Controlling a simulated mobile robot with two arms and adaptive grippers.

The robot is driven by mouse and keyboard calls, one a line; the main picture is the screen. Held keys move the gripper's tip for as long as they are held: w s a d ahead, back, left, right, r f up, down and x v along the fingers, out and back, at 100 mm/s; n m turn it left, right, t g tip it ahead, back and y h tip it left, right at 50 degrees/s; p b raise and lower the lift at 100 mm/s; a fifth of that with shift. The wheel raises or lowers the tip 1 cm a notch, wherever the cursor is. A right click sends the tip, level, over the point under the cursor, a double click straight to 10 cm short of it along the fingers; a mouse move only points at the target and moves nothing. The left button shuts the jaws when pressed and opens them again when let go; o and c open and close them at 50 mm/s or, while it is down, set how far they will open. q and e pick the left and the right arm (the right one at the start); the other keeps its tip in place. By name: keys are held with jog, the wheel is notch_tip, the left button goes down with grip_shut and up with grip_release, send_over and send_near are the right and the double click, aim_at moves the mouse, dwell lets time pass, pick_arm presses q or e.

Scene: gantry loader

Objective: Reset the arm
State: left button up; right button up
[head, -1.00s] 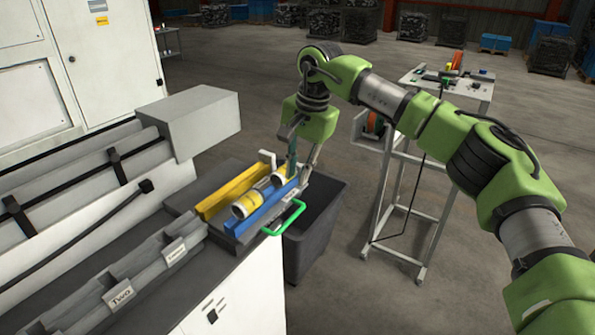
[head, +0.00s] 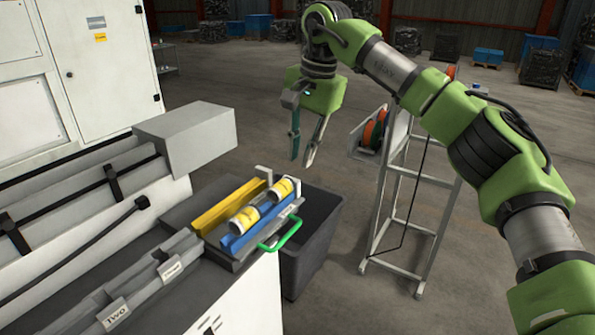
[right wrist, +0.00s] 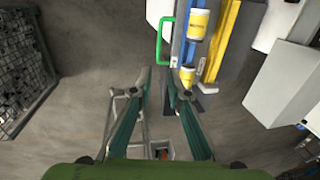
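My right gripper (head: 303,158) hangs from the green right arm, above and a little beyond the end of the loader's fixture. Its two fingers are spread apart with nothing between them. In the right wrist view the open fingers (right wrist: 160,80) also show empty, with floor between them. A clear cylinder with yellow-and-white labelled ends (head: 262,205) lies in the fixture between a yellow rail (head: 228,204) and a blue rail (head: 240,236). It also shows in the right wrist view (right wrist: 198,26), apart from the fingers. My left gripper is not in view.
A green handle (head: 284,228) sticks out at the fixture's front end. A dark bin (head: 318,245) stands beside the loader. A grey metal stand (head: 408,190) with orange reels is at right. A grey box (head: 186,135) sits on the loader. The floor between is open.

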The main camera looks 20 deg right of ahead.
notch_tip(320, 180, up, 2)
jog(key=shift+s+d+r, duration=0.1)
jog(key=shift+s, duration=0.05)
dwell(0.4)
